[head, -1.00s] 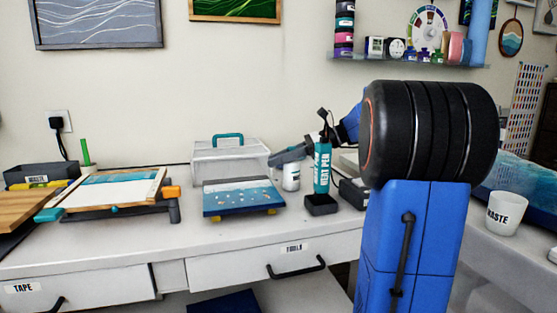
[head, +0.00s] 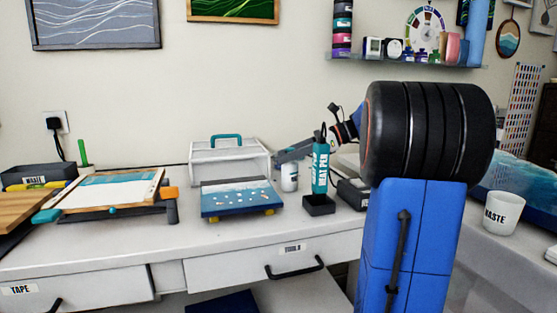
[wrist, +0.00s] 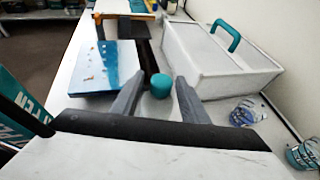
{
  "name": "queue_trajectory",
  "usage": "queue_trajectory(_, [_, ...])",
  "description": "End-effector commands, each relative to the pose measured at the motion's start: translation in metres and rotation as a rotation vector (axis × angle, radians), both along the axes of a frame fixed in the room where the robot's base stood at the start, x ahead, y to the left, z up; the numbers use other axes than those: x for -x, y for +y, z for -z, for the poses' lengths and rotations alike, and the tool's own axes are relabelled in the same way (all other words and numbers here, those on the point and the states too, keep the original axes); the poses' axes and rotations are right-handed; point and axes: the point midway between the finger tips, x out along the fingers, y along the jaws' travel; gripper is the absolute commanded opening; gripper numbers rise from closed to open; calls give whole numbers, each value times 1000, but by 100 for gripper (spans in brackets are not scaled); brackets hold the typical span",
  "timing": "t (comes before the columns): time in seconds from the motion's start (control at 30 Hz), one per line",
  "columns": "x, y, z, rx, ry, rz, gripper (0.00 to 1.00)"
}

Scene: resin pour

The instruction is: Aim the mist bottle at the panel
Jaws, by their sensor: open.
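The mist bottle (head: 289,178) is white and stands upright on the bench, partly covered by my gripper in the head view. In the wrist view, a round teal cap (wrist: 160,87), apparently its top, shows between my fingers. My gripper (head: 280,158) is open, with its grey fingers on either side of the cap; I cannot tell whether they touch it. The panel (head: 240,200), blue and white with pale dots, rests tilted on a low stand left of the bottle. It also shows in the wrist view (wrist: 121,66), ahead and left of the fingers.
The teal heat pen (head: 320,172) stands in a black holder right of the bottle. A clear box with a teal handle (head: 228,160) stands behind the panel. Jars (wrist: 248,112) show at right in the wrist view. A framed board (head: 112,188) lies at left; bare bench lies in front.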

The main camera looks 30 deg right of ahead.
Motion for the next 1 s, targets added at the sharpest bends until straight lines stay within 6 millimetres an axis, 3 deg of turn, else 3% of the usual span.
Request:
queue_trajectory(0.2, [21, -35, -16, 1, 0, 4, 41])
queue_trajectory(0.43, [36, -57, -28, 0, 0, 2, 41])
queue_trajectory(1.0, [41, -63, -31, 0, 0, 0, 41])
